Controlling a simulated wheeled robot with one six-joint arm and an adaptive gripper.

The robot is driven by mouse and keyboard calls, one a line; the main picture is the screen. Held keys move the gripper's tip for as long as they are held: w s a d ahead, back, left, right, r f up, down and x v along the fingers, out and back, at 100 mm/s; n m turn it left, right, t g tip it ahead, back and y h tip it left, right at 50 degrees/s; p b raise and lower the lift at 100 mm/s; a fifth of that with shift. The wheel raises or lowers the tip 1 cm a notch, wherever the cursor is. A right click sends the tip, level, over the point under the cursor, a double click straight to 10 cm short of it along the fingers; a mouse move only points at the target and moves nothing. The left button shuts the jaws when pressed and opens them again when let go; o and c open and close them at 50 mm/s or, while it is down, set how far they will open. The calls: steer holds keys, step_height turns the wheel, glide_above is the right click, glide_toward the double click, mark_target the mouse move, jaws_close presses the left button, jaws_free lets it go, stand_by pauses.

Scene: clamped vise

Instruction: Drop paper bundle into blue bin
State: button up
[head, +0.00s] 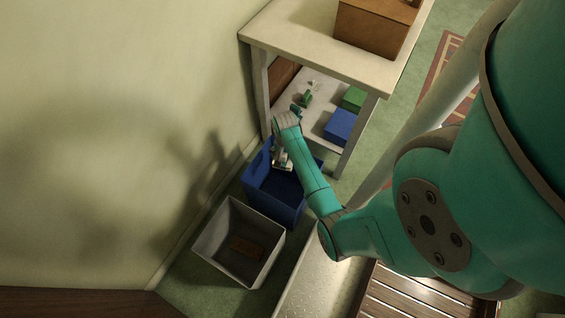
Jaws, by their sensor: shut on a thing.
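The blue bin (259,197) stands on the floor by the wall, open at the top. My gripper (282,166) points down over the bin's opening, near its back part. It is shut on a small pale thing, which I take to be the paper bundle; its outline is hard to separate from the grey fingers at this size. My forearm hides the right part of the bin's opening. I cannot tell how far the gripper sits above or below the rim.
A grey bin (212,238) with a brown item inside stands just in front of the blue bin. A table (330,53) behind carries a brown box (372,28); its lower shelf holds a blue box (341,126) and a green box (353,98). The wall is close on the left.

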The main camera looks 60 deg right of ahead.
steer(key=shift+f, duration=1.65)
steer(key=o, duration=1)
step_height(320, 180, up, 12)
